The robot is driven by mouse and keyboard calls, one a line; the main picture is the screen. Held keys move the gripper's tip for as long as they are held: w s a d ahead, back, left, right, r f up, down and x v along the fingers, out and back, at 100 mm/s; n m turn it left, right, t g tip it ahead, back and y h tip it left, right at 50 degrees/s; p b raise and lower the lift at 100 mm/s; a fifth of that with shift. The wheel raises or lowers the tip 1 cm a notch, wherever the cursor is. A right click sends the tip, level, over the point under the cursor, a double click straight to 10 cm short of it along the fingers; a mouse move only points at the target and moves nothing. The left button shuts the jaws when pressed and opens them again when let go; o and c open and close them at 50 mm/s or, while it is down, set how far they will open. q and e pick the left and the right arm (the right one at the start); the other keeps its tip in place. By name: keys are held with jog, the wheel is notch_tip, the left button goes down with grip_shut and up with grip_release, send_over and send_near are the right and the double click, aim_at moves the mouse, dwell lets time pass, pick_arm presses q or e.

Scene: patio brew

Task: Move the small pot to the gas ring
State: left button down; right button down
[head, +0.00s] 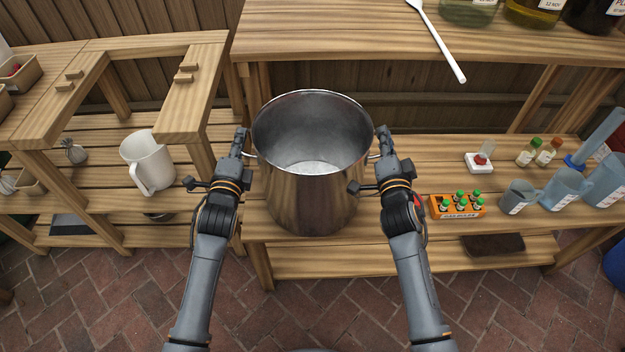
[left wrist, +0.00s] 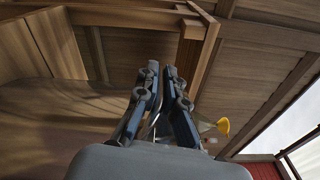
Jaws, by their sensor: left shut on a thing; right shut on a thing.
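The small pot (head: 312,190) is a shiny steel pot, upright and open at the top, at the centre of the head view. It is over the lower shelf of the wooden bench; whether its base touches the slats I cannot tell. My left gripper (head: 243,143) is shut on the pot's left side handle. My right gripper (head: 384,142) is shut on its right side handle. In the left wrist view the left gripper's fingers (left wrist: 160,100) are close together, with a bit of metal between them. I cannot make out a gas ring in either view.
The upper bench top (head: 330,35) holds a white spoon (head: 437,42) and several jars. On the lower shelf to the right are an orange bottle rack (head: 458,206) and measuring jugs (head: 563,188). A white jug (head: 148,163) stands on the left bench. Brick floor (head: 110,300) lies in front.

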pick_arm(q)
jog(key=shift+r, duration=0.35)
pick_arm(e)
jog(key=shift+r, duration=0.35)
